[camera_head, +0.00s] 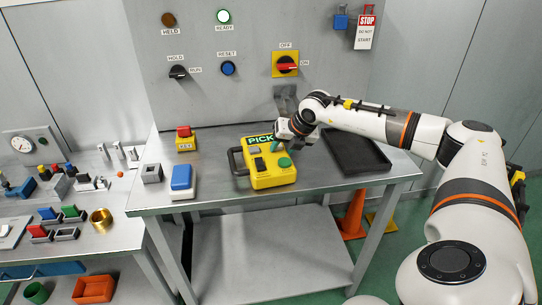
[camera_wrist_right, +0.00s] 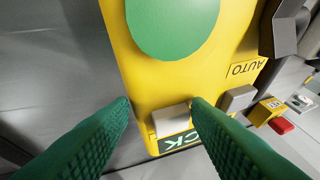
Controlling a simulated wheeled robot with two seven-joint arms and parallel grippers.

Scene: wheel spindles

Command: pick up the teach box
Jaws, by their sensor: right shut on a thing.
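The teach box is a yellow box (camera_head: 273,180) with a green round button, dark switches, a green PICK label and a dark handle on its left side. It is on the front middle of the steel table (camera_head: 215,198); I cannot tell whether it is raised off the top. My right gripper (camera_head: 277,145) reaches it from the back right, at the labelled end. In the right wrist view the green ribbed fingers (camera_wrist_right: 160,102) are shut on the yellow box (camera_wrist_right: 135,62), beside a pale grey key. The exact contact is partly hidden. My left gripper is not in view.
A blue-and-white block (camera_head: 182,182), a small grey block (camera_head: 151,173) and a yellow box with red button (camera_head: 185,138) stand left of the teach box. A black tray (camera_head: 355,153) lies right, under my right arm. A control panel (camera_head: 190,100) rises behind.

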